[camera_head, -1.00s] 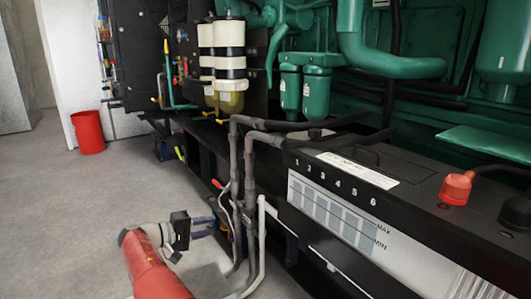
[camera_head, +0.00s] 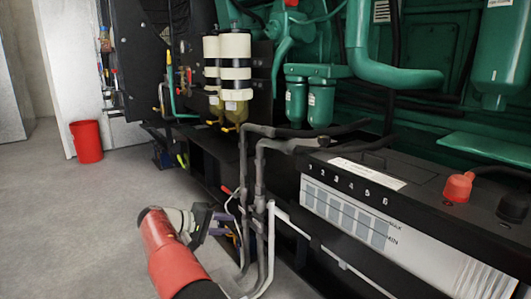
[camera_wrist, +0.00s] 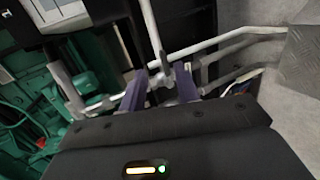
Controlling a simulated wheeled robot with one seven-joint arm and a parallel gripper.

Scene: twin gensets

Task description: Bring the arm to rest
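My arm shows at the bottom of the head view as a red link with a pale wrist. My gripper (camera_head: 222,222) is just left of the grey pipes beside the engine base. In the wrist view its two purple fingers (camera_wrist: 160,84) stand apart with a gap between them, and nothing is seen held. The grey pipes (camera_wrist: 215,50) show behind the fingers; whether anything touches them I cannot tell.
A black battery box (camera_head: 360,200) with a red terminal cap (camera_head: 458,187) is at right. A red bucket (camera_head: 87,141) stands at left. The grey floor (camera_head: 60,220) there is clear.

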